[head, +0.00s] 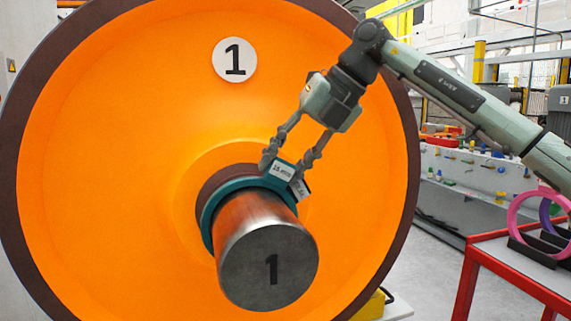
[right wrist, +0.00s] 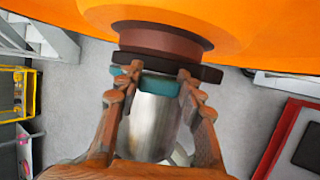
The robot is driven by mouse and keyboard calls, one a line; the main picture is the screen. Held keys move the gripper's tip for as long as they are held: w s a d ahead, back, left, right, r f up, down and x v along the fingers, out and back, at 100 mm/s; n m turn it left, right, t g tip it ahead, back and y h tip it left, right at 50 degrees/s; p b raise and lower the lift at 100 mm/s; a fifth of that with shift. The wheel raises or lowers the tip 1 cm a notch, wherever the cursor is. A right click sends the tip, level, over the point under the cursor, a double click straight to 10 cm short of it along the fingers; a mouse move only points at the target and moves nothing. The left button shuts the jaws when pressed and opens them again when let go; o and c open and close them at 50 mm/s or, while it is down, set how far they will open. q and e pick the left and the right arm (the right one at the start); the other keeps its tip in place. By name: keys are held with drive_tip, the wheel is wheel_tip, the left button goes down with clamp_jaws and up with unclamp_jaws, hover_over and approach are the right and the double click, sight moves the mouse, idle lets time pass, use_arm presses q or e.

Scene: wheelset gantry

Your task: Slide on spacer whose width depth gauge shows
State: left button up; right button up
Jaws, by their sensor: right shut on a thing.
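The orange wheel (head: 120,130) fills the left and middle of the head view, with a steel axle end (head: 268,268) marked 1 pointing at me. A teal spacer ring (head: 208,215) is around the axle, close in front of the brown hub collar (head: 207,185); I cannot tell if they touch. My right gripper (head: 283,177) is shut on the ring's upper rim, by a white label too small to read surely. The right wrist view shows its fingers (right wrist: 160,76) on either side of the teal rim (right wrist: 160,88), above the axle (right wrist: 150,128). No depth gauge is visible. My left gripper is out of view.
At the right, a red-framed table (head: 490,246) bears a pink ring (head: 514,222) and a purple ring (head: 547,210) in dark holders. A yellow block (head: 370,306) shows low behind the wheel. Grey floor (head: 425,275) lies clear between wheel and table.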

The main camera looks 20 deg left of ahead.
drive_tip(key=shift+w+a, duration=0.15)
drive_tip(key=shift+w, duration=0.05)
drive_tip(key=o, duration=1.3)
drive_tip(key=v, duration=1.2)
